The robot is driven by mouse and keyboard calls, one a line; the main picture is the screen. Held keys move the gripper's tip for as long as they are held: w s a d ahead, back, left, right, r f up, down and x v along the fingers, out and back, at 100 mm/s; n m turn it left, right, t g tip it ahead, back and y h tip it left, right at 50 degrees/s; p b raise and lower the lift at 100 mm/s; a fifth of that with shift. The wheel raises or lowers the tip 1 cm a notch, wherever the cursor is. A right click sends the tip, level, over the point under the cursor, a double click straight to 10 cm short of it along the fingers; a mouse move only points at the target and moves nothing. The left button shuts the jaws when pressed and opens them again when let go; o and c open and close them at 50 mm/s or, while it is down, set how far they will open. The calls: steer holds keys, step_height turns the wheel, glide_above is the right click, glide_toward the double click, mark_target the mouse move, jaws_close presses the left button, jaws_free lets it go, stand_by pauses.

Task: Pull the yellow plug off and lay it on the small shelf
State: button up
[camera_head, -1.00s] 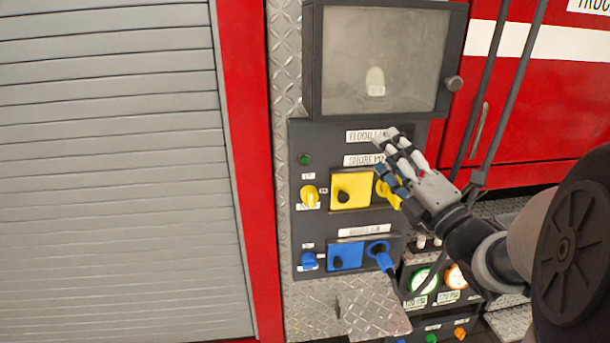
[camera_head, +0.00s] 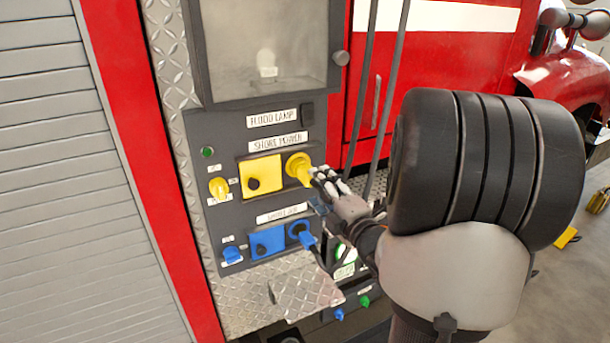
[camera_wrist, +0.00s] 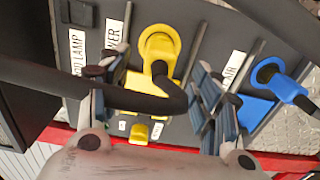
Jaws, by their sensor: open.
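The yellow plug (camera_head: 301,168) sits in its socket at the right of the yellow SHORE POWER block on the dark panel. My gripper (camera_head: 322,181) is open, with its fingertips just right of the plug. In the wrist view the plug (camera_wrist: 160,46) lies ahead, between my two spread fingers (camera_wrist: 162,78), and its black cable (camera_wrist: 160,100) loops down and left across the space between them. I cannot tell whether the fingers touch the cable. The small shelf (camera_head: 308,290), a diamond-plate ledge, juts out below the panel and looks empty.
A blue plug (camera_head: 306,238) with its own cable sits below the yellow one; it also shows in the wrist view (camera_wrist: 282,86). A yellow knob (camera_head: 218,187) is left of the yellow block. Dark hoses (camera_head: 385,90) hang at the right. A framed window (camera_head: 265,45) is above.

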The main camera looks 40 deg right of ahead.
mark_target(305, 172)
steer(key=shift+w, duration=0.6)
steer(key=x, duration=0.6)
steer(key=shift+f+p, duration=0.15)
steer(key=shift+p, duration=0.15)
steer(key=shift+b+x, duration=0.4)
steer(key=shift+x, duration=0.55)
steer(key=shift+b, duration=1.05)
jaws_close()
steer(key=shift+s, duration=0.1)
steer(key=shift+b+v, duration=1.35)
steer(key=shift+v, duration=1.6)
